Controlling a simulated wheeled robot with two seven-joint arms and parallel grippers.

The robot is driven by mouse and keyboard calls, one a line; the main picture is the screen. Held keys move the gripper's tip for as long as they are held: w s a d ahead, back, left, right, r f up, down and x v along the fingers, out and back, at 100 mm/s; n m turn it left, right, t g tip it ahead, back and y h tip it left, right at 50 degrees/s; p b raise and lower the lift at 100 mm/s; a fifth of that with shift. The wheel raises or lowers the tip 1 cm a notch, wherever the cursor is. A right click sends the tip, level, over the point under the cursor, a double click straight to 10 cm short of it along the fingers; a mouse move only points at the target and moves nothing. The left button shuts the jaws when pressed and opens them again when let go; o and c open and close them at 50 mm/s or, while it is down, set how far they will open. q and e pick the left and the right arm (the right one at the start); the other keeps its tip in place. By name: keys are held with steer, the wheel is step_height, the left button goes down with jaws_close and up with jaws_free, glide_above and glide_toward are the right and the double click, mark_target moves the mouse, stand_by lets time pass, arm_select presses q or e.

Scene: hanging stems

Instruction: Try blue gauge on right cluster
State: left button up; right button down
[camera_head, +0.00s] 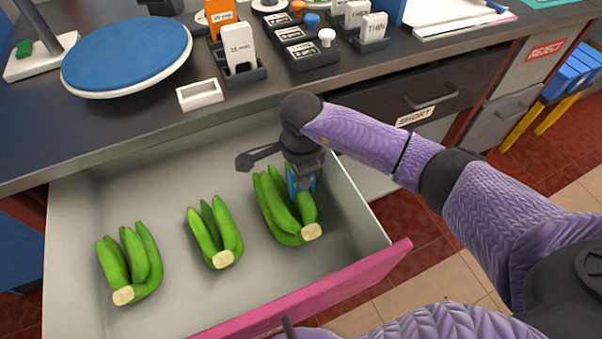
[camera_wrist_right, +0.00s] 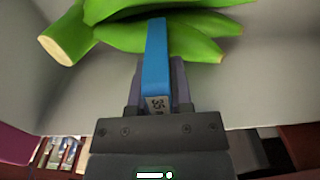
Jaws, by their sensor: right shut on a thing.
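The right cluster (camera_head: 277,205) of green bananas lies in the open drawer, its pale cut stem facing the front. It also shows at the top of the right wrist view (camera_wrist_right: 185,35). My right gripper (camera_head: 303,172) is over this cluster's right side, shut on the blue gauge (camera_wrist_right: 156,60). The gauge also shows in the head view (camera_head: 292,184), partly hidden by the gripper. It overlaps the outer banana in the wrist view; I cannot tell if they touch. My left gripper is not in view.
A middle cluster (camera_head: 215,235) and a left cluster (camera_head: 132,262) lie in the same drawer (camera_head: 75,220), apart from each other. On the counter stand an orange gauge (camera_head: 220,14), a white gauge (camera_head: 239,45), an empty white holder (camera_head: 200,94) and a blue round plate (camera_head: 127,52).

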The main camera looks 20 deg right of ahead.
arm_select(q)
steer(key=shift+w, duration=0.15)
arm_select(e)
steer(key=shift+f, duration=0.1)
steer(key=shift+r+p, duration=0.35)
steer(key=shift+r, duration=0.15)
step_height(320, 180, up, 2)
steer(key=shift+r+p, duration=0.1)
steer(key=shift+p, duration=0.75)
step_height(320, 180, up, 4)
steer(key=shift+f+p, duration=0.2)
steer(key=shift+p, duration=1.05)
steer(key=shift+r+p, duration=0.7)
steer(key=shift+r, duration=0.25)
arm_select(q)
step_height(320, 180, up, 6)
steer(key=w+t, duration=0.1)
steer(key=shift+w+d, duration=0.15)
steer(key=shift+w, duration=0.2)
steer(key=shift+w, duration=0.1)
